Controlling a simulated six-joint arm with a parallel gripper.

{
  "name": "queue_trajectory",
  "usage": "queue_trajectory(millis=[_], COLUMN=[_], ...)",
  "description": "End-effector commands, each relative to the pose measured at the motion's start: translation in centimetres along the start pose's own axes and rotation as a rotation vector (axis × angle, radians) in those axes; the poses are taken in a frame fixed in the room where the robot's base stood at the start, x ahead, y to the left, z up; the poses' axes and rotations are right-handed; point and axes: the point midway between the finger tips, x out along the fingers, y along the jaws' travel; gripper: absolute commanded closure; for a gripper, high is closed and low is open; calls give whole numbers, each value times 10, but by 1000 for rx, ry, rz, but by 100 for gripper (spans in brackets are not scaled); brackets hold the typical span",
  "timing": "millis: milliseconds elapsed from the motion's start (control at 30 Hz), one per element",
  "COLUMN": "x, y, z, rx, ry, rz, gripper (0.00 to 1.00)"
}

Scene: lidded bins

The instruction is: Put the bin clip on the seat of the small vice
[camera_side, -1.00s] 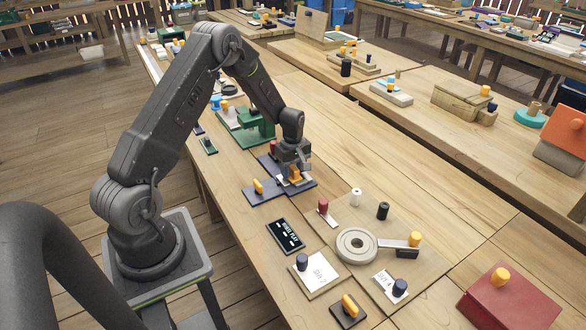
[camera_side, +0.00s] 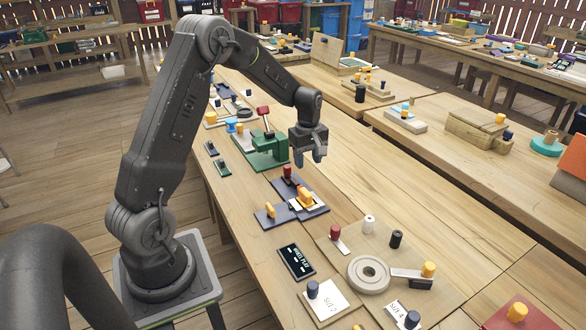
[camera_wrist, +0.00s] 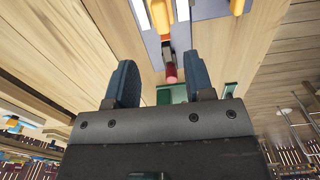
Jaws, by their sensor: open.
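A yellow piece (camera_side: 306,197), which looks like the bin clip, sits on a pale pad on a slate-blue base (camera_side: 318,211). That base, with a dark red knob (camera_side: 287,171) behind the yellow piece, looks like the small vice. Whether the piece lies fully flat on its seat is too small to tell. My gripper (camera_side: 310,157) is open and empty, above and behind the base, apart from the yellow piece. In the wrist view the two fingers stand wide apart, with a yellow piece (camera_wrist: 160,15) and a red cylinder (camera_wrist: 171,73) beyond them.
A green fixture (camera_side: 265,152) with a red-tipped lever stands left of my gripper. A yellow peg (camera_side: 270,210) is on the base's left part. A dark sign (camera_side: 297,261) and a board with a grey ring (camera_side: 368,274) lie nearer.

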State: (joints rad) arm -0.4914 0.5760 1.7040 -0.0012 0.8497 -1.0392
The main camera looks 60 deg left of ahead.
Motion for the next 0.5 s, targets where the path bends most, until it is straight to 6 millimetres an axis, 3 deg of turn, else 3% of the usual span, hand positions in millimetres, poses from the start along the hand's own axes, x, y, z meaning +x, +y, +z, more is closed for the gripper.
queue_trajectory(millis=[167,267,500], x=[-62,-99,-162], y=[-11,-29,-94], z=[46,82,157], rx=[231,414,848], ry=[43,77,175], rz=[69,115,222], gripper=[52,52,52])
